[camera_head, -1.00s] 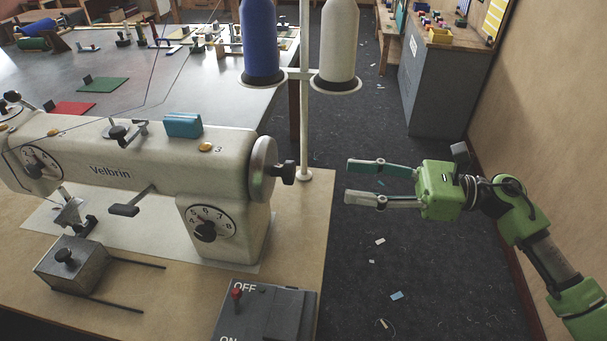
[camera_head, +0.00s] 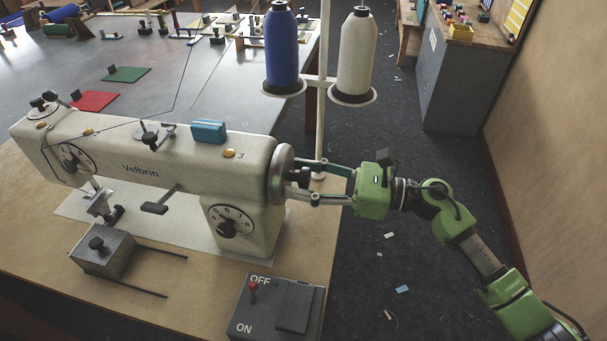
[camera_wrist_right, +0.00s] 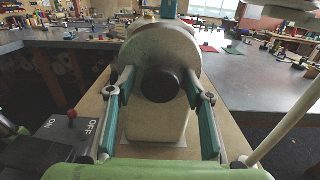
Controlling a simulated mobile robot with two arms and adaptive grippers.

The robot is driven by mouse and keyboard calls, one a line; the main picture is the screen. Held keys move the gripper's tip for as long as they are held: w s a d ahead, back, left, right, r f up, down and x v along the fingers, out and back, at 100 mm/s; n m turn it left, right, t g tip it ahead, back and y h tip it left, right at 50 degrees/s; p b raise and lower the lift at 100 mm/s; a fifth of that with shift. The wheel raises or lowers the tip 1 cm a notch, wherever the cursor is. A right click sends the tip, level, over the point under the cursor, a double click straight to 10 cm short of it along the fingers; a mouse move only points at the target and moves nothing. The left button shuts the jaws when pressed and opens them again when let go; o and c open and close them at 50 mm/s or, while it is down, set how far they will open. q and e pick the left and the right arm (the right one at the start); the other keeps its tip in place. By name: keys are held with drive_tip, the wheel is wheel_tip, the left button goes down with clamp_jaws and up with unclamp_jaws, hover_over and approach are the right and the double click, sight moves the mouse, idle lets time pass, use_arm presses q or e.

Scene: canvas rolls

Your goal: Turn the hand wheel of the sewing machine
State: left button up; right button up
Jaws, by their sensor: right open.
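The cream sewing machine (camera_head: 150,165) marked "Velbrin" stands on the wooden table. Its grey hand wheel (camera_head: 281,174) is on the right end, with a black knob (camera_head: 300,177) sticking out toward my arm. My right gripper (camera_head: 303,180) is open, its two fingers reaching to either side of the knob. In the right wrist view the knob (camera_wrist_right: 160,85) sits between the open fingers (camera_wrist_right: 160,90), with gaps showing on both sides. The hand wheel (camera_wrist_right: 160,50) is right behind it.
The thread stand's white pole (camera_head: 322,110) with blue (camera_head: 282,50) and white (camera_head: 357,52) spools rises just behind my right gripper. A switch box (camera_head: 275,305) marked OFF and ON, with a red lever, sits in front. Floor to the right is mostly clear.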

use_arm(q)
drive_tip(key=shift+s, duration=0.2)
use_arm(e)
drive_tip(key=shift+c, duration=0.3)
drive_tip(key=c, duration=1)
use_arm(q)
drive_tip(key=shift+s+a, duration=0.1)
use_arm(e)
drive_tip(key=shift+c, duration=0.2)
use_arm(q)
drive_tip(key=shift+f, duration=0.15)
use_arm(e)
drive_tip(key=shift+m, duration=0.4)
drive_tip(key=shift+m+b, duration=0.45)
drive_tip(key=shift+m, duration=1.35)
drive_tip(key=m, duration=0.4)
drive_tip(key=shift+r+m+p, duration=0.15)
drive_tip(key=shift+m+p, duration=0.15)
use_arm(q)
drive_tip(key=shift+r+p, duration=0.85)
use_arm(e)
drive_tip(key=m, duration=0.5)
drive_tip(key=shift+m, duration=0.3)
